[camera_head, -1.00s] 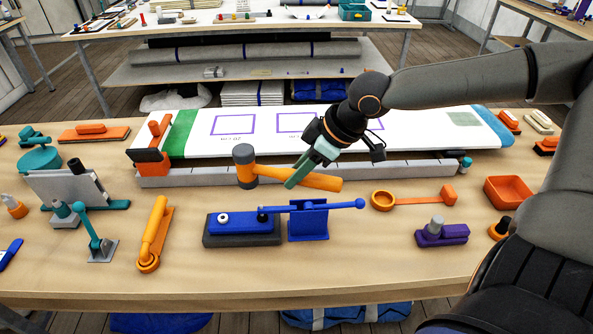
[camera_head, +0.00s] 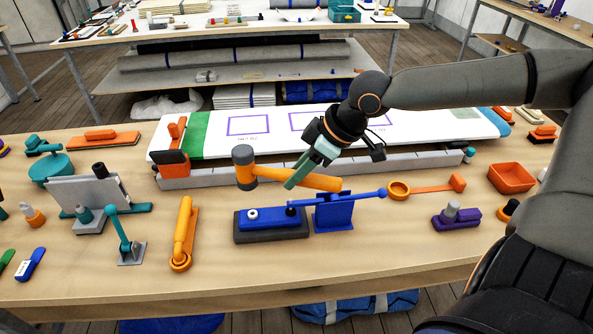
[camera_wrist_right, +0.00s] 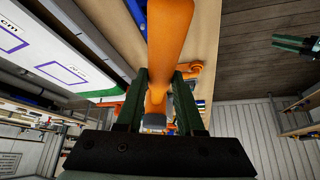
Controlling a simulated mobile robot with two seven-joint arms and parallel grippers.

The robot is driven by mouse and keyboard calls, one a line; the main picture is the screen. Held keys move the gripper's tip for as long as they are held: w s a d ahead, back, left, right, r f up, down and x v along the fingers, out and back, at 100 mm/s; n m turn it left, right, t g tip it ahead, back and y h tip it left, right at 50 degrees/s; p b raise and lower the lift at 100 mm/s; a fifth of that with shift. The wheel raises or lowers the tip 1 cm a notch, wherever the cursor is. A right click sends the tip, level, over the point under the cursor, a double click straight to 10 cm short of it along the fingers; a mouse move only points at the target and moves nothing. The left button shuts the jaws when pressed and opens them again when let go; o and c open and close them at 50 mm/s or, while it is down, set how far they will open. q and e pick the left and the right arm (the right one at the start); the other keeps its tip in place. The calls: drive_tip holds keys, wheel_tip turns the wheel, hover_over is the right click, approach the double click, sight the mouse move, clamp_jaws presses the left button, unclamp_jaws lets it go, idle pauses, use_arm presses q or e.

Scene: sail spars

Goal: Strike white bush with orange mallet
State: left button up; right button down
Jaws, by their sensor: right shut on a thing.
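My right gripper (camera_head: 300,172) is shut on the orange handle of the mallet (camera_head: 322,181), holding it in the air. The mallet's grey head (camera_head: 243,167) points left, above and behind the blue block. The handle also runs between both fingers in the right wrist view (camera_wrist_right: 170,45). The white bush (camera_head: 252,213) is a small ring on the left of the blue block (camera_head: 275,222), which rests on a dark base. The mallet head appears apart from it. Two dark green prongs in the right wrist view (camera_wrist_right: 295,45) look like my left gripper; their opening is unclear.
A blue stand with a lever (camera_head: 334,210) stands right beside the block. An orange clamp-like tool (camera_head: 184,235) stands to its left, a teal lever stand (camera_head: 127,240) further left. Behind is a white board (camera_head: 215,148) with a grey rail. The table front is clear.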

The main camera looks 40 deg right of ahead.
idle(0.5)
wheel_tip(320, 180, down, 4)
drive_tip(key=b, duration=0.2)
drive_tip(key=shift+b, duration=0.35)
drive_tip(key=shift+f, duration=0.2)
